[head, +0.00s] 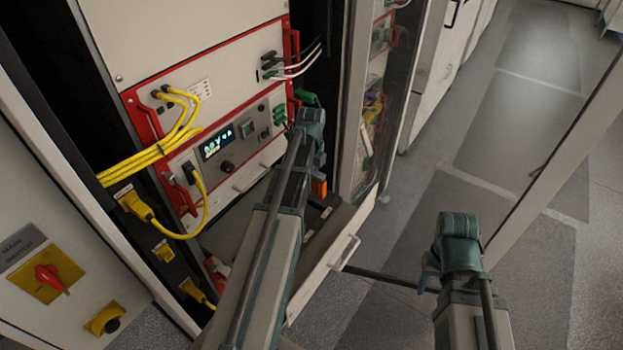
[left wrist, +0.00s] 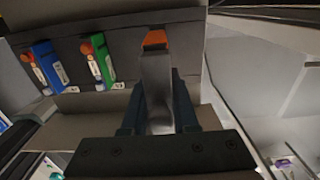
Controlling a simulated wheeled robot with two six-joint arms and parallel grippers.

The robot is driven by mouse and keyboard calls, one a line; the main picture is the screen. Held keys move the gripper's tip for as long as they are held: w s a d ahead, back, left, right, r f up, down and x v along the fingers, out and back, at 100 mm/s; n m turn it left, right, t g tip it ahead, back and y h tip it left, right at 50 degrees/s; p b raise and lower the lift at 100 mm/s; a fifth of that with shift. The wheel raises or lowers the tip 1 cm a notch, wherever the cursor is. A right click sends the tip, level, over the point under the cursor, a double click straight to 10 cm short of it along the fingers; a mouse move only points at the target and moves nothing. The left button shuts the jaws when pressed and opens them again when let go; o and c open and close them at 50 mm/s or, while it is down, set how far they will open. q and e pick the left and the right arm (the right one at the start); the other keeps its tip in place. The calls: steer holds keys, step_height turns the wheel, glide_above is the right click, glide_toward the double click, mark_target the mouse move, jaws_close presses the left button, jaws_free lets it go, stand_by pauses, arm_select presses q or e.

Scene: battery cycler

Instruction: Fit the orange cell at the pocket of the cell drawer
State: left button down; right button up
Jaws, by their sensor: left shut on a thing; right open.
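The orange cell (head: 319,188) shows as a small orange patch below my left wrist in the head view. In the left wrist view its orange end (left wrist: 154,39) sits beyond a grey face, between the fingers of my left gripper (left wrist: 157,100), which is shut on it. The cell drawer (head: 325,268) is pulled out under my left arm, and the arm hides much of its inside. The pocket is hidden, and I cannot tell whether the cell is inside it.
A blue cell (left wrist: 50,67) and a green cell (left wrist: 98,62) stand left of the orange cell. Yellow cables (head: 165,140) hang before the red-framed instrument (head: 222,150). A glass-panelled cabinet door (head: 372,110) stands behind the drawer. Open floor (head: 420,200) lies to the right.

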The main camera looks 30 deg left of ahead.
mark_target(311, 191)
arm_select(q)
steer(key=shift+f+b, duration=2.4)
steer(key=shift+f, duration=0.2)
steer(key=shift+f+b, duration=1.85)
steer(key=c, duration=0.6)
jaws_free()
steer(key=shift+r, duration=0.1)
step_height(311, 191, up, 12)
steer(key=p, duration=1.2)
steer(key=shift+s, duration=0.1)
